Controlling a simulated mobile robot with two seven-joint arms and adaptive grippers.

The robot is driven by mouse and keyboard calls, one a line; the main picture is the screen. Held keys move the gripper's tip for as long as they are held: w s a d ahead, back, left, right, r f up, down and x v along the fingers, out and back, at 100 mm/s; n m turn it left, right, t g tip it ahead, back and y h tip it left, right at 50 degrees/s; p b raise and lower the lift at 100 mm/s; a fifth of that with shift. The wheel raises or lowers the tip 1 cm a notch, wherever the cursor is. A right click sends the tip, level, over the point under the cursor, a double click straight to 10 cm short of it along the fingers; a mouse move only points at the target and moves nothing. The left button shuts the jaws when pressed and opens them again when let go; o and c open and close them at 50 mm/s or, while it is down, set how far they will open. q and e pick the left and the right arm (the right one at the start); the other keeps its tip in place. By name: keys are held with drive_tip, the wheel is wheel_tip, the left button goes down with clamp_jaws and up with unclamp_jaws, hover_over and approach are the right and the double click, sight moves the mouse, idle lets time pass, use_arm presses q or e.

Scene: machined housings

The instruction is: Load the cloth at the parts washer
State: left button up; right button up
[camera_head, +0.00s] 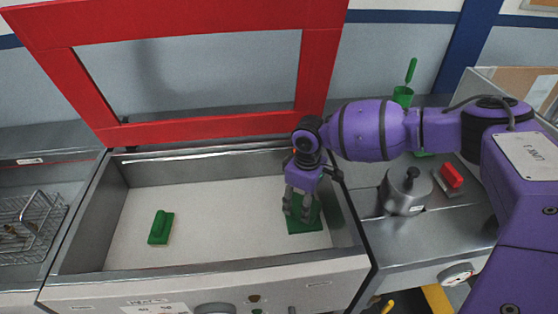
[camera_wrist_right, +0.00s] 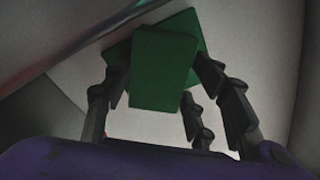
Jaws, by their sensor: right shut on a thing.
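My right gripper (camera_head: 300,205) reaches down into the right side of the open washer basin (camera_head: 225,262). It is shut on a green cloth (camera_head: 307,222), which shows as a flat square low in the basin. In the right wrist view the cloth (camera_wrist_right: 165,70) looks like a thick block with a flatter green sheet behind it, between the dark fingers. I cannot tell whether it touches the basin floor. A second green piece (camera_head: 160,227), with a raised ridge, lies on the pale floor at the basin's left. My left gripper is not in view.
The red-framed lid (camera_head: 200,128) stands open behind the basin. A wire basket (camera_head: 30,225) sits at the far left. The basin's middle is clear.

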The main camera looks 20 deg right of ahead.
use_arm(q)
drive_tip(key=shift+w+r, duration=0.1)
use_arm(e)
drive_tip(key=shift+f, duration=0.35)
idle(0.6)
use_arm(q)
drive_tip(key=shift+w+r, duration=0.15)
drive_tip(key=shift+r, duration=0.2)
use_arm(e)
drive_tip(key=shift+s+f, duration=0.15)
drive_tip(key=shift+f, duration=0.05)
idle(1.0)
idle(0.3)
